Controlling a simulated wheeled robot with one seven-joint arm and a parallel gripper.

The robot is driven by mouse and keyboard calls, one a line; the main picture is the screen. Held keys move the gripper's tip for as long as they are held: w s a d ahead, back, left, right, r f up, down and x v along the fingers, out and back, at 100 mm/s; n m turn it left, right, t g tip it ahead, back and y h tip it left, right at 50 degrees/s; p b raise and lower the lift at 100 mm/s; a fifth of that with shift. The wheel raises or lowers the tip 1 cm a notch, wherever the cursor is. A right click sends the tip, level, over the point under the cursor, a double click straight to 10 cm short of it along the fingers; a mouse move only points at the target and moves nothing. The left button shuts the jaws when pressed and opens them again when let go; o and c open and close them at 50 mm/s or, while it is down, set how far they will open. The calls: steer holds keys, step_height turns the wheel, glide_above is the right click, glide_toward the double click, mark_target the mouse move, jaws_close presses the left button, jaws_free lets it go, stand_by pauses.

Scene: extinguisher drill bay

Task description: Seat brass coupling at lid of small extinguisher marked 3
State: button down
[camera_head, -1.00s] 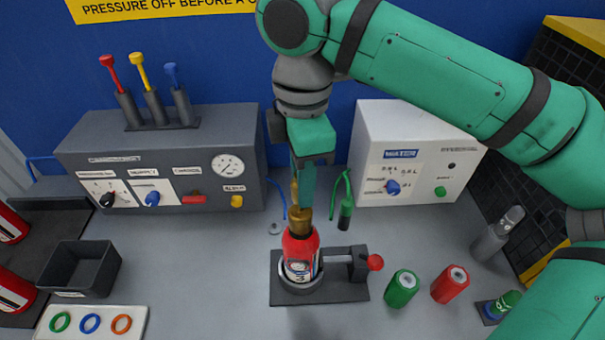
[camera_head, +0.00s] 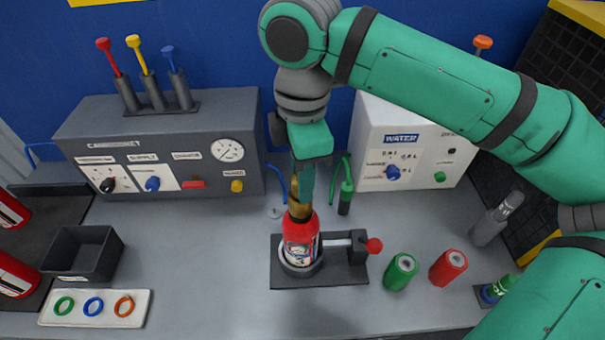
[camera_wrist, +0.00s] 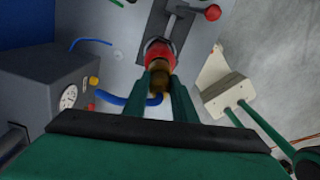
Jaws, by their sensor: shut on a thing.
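The small red extinguisher marked 3 (camera_head: 300,240) stands upright in the round holder of a dark clamp base (camera_head: 345,272). The brass coupling (camera_head: 299,208) is at the top of the extinguisher, in line with it, and looks to touch its lid. My gripper (camera_head: 302,190) points down from above, shut on the coupling. In the wrist view the coupling (camera_wrist: 160,75) sits between my two fingers, with the red extinguisher top (camera_wrist: 160,50) just beyond it. The fingers hide part of the coupling, so I cannot tell whether it is fully seated.
A grey panel with a gauge (camera_head: 228,150) stands at the back left, a white water box (camera_head: 410,150) at the back right. A dark bin (camera_head: 82,253) and ring tray (camera_head: 95,308) are at left.

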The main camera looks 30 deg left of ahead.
steer(key=c, duration=1.4)
jaws_free()
step_height(320, 180, up, 11)
steer(key=shift+f, duration=0.1)
steer(key=shift+w, duration=0.1)
